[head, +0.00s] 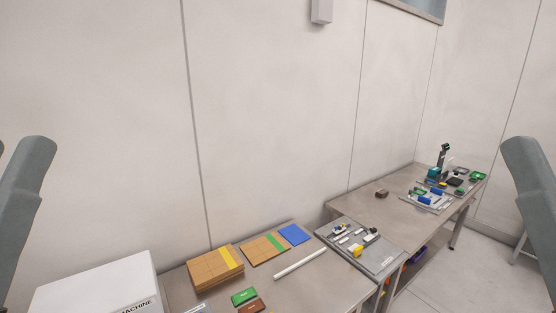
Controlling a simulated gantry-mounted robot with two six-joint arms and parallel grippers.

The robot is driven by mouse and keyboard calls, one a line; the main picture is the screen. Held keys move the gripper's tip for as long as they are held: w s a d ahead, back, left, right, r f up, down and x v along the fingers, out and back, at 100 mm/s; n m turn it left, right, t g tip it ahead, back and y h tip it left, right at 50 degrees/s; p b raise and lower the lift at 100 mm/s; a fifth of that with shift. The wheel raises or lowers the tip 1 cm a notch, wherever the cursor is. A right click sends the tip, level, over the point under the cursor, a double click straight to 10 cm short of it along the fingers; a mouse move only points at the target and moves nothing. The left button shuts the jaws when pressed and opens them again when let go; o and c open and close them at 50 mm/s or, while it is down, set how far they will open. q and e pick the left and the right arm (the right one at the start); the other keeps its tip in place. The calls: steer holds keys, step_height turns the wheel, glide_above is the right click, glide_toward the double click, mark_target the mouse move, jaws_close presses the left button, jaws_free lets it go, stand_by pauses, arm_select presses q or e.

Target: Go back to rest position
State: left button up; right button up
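Only grey links of my own two arms show in the head view, one at the left edge and one at the right edge. Both stand roughly upright, apart from the tables. Neither gripper is in the picture, so whether they are open or holding anything is hidden.
A near table (335,286) carries cardboard stacks (213,266), a blue pad (293,234), a white rod (300,264), green (244,296) and brown blocks (251,307). A white machine box (98,285) stands left. A grey tray (383,269) and farther table (366,203) with parts lie right.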

arm_select(q)
step_height(320, 180, up, 17)
steer(key=p, duration=1.3)
arm_select(e)
step_height(320, 180, up, 17)
arm_select(q)
step_height(320, 180, down, 39)
steer(key=b, duration=3.9)
arm_select(e)
step_height(320, 180, down, 39)
